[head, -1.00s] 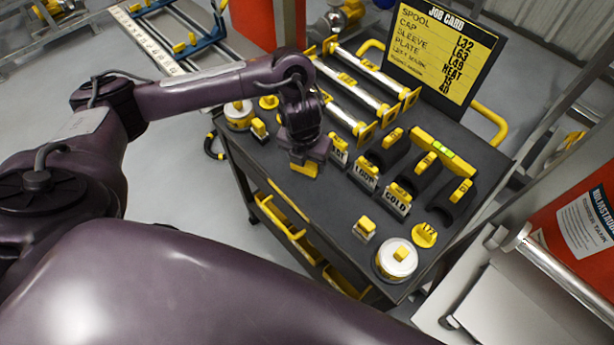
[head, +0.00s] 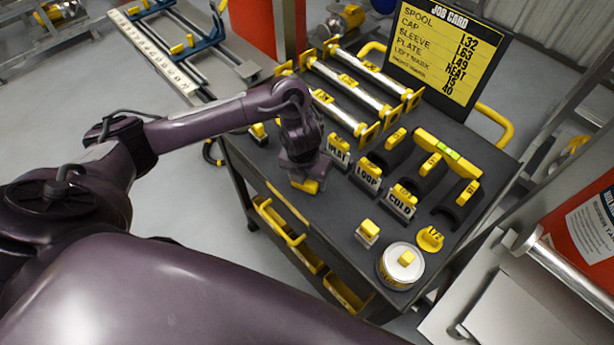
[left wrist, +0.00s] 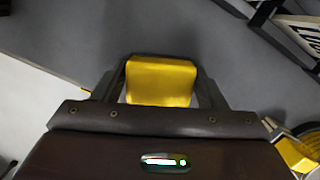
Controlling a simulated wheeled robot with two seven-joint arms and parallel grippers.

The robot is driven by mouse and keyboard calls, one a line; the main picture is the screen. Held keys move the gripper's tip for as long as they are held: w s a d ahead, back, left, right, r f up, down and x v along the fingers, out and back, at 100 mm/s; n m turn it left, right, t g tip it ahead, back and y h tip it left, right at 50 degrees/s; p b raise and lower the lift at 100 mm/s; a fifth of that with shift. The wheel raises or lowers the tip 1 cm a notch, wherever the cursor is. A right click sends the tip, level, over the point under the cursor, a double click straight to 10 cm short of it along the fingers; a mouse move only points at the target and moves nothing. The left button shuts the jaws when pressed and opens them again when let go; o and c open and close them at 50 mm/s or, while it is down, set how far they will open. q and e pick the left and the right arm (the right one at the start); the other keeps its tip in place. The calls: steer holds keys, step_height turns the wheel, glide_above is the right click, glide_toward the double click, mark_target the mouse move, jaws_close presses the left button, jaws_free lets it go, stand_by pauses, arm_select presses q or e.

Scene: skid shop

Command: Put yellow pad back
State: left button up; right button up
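My left gripper (head: 303,184) is over the dark top of the cart, near its front left edge. It is shut on a yellow pad (head: 306,187), a small block that shows just under the fingers. In the left wrist view the yellow pad (left wrist: 161,82) sits between the two fingers (left wrist: 161,90), with the dark grey cart top behind it. I cannot tell whether the pad touches the cart top. My right gripper is not in view.
Label blocks HEAT (head: 338,153), LOOP (head: 367,175) and COLD (head: 402,203) stand right of the gripper. A small yellow-topped block (head: 368,231), a white tin (head: 401,264) and a yellow disc (head: 430,239) are nearer the front right. The job card (head: 446,50) stands behind. Bare top lies in front.

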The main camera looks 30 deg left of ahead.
arm_select(q)
steer(key=shift+o, duration=1.3)
steer(key=shift+r, duration=0.15)
step_height(320, 180, up, 12)
steer(key=s+p, duration=0.1)
steer(key=p, duration=0.5)
steer(key=shift+s, duration=0.3)
